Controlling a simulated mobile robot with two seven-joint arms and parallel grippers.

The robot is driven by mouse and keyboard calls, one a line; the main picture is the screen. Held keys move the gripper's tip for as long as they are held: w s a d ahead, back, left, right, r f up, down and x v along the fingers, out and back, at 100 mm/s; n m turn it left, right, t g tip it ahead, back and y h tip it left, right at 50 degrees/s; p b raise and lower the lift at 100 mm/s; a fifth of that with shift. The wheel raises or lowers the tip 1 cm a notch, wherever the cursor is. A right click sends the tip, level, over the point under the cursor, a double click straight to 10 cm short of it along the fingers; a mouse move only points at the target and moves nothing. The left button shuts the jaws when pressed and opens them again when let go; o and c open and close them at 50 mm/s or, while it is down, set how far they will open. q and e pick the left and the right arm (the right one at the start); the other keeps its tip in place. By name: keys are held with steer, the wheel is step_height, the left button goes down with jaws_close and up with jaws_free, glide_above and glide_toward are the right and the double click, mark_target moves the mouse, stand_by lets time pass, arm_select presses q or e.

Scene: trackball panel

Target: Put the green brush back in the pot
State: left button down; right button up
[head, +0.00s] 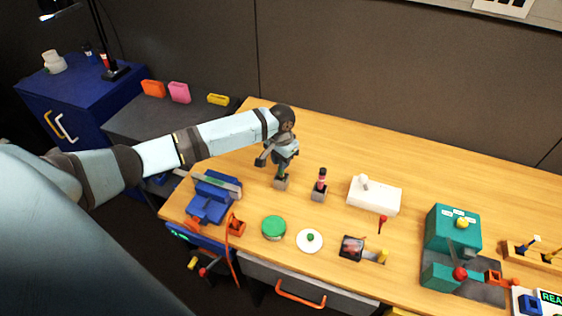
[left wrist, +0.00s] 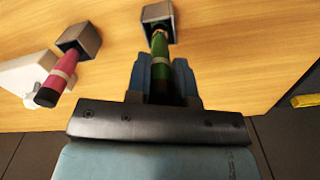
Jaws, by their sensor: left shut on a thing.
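The green brush (left wrist: 159,62) is between the fingers of my left gripper (head: 284,166), which is shut on it. In the left wrist view the gripper (left wrist: 160,80) holds its handle, and its far end reaches the mouth of a small grey pot (left wrist: 159,12). In the head view this pot (head: 281,183) stands on the table directly under the gripper, with a bit of green showing at its top. The brush looks roughly upright; how deep its end sits in the pot is hidden. My right gripper is not in view.
A second grey pot (head: 319,194) with a red brush (head: 321,178) stands just right. A white box (head: 374,195) is farther right. A blue device (head: 212,197), green round tin (head: 273,228) and white disc (head: 309,241) are nearer the front. The table behind the pots is clear.

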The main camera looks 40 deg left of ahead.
arm_select(q)
steer(key=shift+f, duration=0.45)
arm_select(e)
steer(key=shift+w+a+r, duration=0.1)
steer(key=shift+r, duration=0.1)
arm_select(q)
steer(key=shift+f, duration=0.1)
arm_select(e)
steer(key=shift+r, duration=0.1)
arm_select(q)
steer(key=c, duration=1)
jaws_free()
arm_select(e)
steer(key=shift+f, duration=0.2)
